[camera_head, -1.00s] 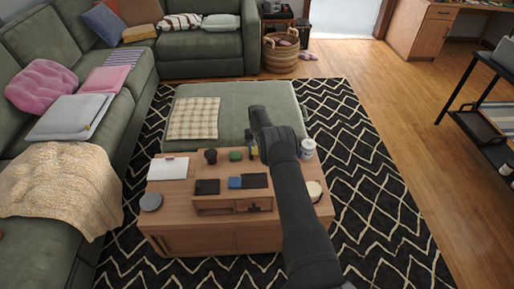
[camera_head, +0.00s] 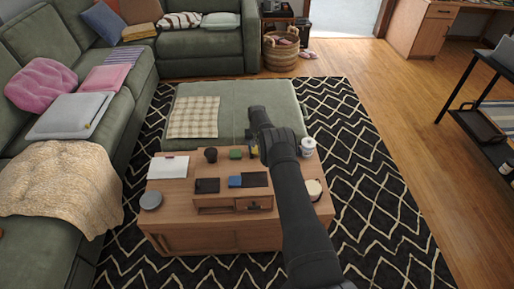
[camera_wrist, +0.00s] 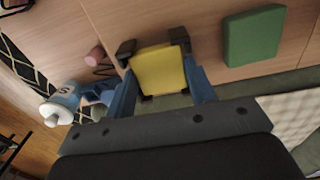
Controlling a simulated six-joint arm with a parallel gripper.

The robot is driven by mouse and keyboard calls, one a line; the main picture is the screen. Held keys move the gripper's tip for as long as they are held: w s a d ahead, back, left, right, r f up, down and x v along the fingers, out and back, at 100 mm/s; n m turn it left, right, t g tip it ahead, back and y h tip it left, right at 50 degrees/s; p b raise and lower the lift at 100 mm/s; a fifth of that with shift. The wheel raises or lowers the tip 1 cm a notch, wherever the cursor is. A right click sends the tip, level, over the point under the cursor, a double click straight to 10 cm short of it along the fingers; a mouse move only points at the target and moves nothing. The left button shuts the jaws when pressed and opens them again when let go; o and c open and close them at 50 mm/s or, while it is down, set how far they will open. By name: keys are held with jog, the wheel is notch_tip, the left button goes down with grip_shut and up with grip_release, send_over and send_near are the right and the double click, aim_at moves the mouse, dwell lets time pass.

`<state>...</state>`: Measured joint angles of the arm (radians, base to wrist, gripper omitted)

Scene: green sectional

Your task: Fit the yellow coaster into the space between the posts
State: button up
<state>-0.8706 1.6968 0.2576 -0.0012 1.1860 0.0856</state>
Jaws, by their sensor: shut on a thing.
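The yellow coaster (camera_wrist: 159,70) is a square piece between the two blue fingers of my gripper (camera_wrist: 162,82) in the wrist view. My gripper is shut on it by its sides. In the head view only a sliver of the yellow coaster (camera_head: 254,150) shows beside my arm, at the back of the wooden table.
A green block (camera_wrist: 252,35) lies on the wooden table (camera_head: 165,222), close by. A white and blue jar (camera_wrist: 62,103) and a pink-topped item (camera_wrist: 95,54) are on the other side. A small wooden stand (camera_head: 215,203) and a grey round thing (camera_head: 151,200) sit nearer the front.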

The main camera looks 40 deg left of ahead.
jog(key=shift+f, duration=0.4)
dwell(0.4)
jog(key=o, duration=1)
jog(key=shift+r, duration=4)
jog(key=shift+f, duration=3.3)
